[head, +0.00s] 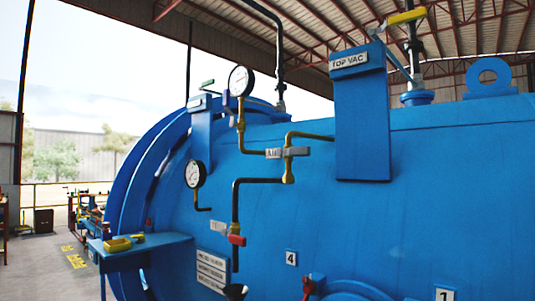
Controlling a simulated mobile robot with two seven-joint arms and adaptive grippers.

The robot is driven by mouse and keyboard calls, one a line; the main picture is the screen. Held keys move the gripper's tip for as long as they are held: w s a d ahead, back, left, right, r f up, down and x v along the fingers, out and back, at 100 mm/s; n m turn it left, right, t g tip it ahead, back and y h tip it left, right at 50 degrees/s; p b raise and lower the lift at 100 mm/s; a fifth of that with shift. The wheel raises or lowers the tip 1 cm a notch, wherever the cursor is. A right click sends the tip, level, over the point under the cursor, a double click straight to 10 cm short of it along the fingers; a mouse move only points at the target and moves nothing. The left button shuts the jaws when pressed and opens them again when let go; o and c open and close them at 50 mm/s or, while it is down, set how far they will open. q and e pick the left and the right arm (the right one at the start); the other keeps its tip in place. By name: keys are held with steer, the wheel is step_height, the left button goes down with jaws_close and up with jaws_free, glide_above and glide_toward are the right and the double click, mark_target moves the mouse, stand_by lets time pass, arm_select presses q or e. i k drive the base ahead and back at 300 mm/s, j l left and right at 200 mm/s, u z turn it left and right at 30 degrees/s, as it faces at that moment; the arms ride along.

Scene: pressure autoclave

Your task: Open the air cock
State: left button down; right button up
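A large blue autoclave vessel (420,210) fills the middle and right of the head view. A small grey plate (273,154), which seems to read AIR, sits on the thin pipework on its side. Beside it is a brass fitting with a grey lever-like piece (297,151) lying across it, roughly level; I take this to be the air cock. I cannot tell from its look whether the cock is open or shut. Neither of my grippers is in view.
Two gauges (241,81) (194,174) and a red-handled valve (237,240) are close by on the pipework. A blue shelf (150,250) holding yellow items (118,245) juts out at left. A TOP VAC bracket (361,120) stands right. Open floor (40,265) lies at far left.

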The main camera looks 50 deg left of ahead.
mark_target(304, 150)
steer(key=u, duration=1.35)
